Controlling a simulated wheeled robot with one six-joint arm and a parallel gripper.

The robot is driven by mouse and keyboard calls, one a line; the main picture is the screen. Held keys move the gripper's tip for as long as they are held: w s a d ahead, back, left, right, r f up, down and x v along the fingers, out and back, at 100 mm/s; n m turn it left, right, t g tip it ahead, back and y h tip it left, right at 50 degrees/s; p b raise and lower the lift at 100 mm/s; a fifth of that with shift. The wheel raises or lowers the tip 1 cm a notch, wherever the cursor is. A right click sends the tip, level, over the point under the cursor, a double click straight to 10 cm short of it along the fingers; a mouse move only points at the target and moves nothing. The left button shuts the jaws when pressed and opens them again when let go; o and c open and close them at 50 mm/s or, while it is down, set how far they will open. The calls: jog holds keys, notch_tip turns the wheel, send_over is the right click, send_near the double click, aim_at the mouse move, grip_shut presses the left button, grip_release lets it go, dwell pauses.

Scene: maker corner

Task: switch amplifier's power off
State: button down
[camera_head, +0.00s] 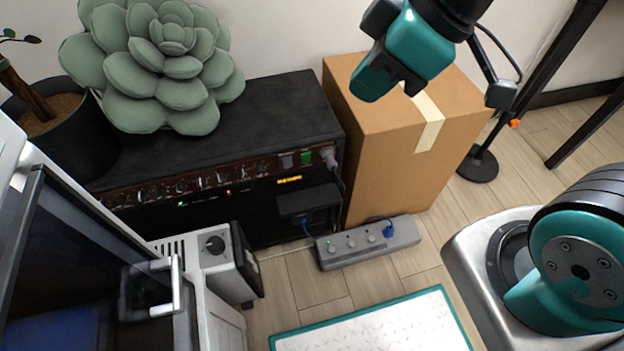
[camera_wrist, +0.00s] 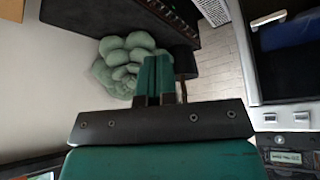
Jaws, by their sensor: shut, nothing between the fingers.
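The amplifier (camera_head: 270,120) is a wide black box on the floor against the wall. Its front panel has a row of knobs, a small green light and a red light. Near the panel's right end are a grey rocker switch (camera_head: 287,162) and a green rocker switch (camera_head: 306,157), beside a plugged-in cable. In the wrist view the amplifier (camera_wrist: 110,18) shows at the top, with part of its knob row. My gripper (camera_wrist: 155,62) is shut and empty, with the plush succulent behind its fingers. In the head view, my arm's teal parts hang above the cardboard box, apart from the amplifier.
A green plush succulent (camera_head: 165,65) sits on the amplifier. A cardboard box (camera_head: 390,150) stands close on its right. A grey power strip (camera_head: 368,243) lies in front, and a white-framed machine (camera_head: 205,290) stands front left. A teal-edged mat (camera_head: 385,325) lies in the foreground.

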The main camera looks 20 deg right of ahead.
aim_at(306, 158)
jog(key=w+f+n+t+b, duration=0.1)
jog(key=w+f+n+b, duration=0.1)
jog(key=f+b, duration=0.9)
jog(key=w+d+f+n+t+b, duration=0.1)
jog(key=w+f+n+t+b, duration=0.1)
jog(key=f+b, duration=0.9)
jog(key=shift+w+d+f+n, duration=0.15)
jog(key=shift+w+f+n, duration=0.25)
jog(key=shift+w+f, duration=0.35)
jog(key=w+a+f+b, duration=0.4)
jog(key=w+f+b, duration=0.1)
jog(key=w+f, duration=0.2)
jog(key=shift+w+f, duration=0.15)
jog(key=shift+w, duration=0.75)
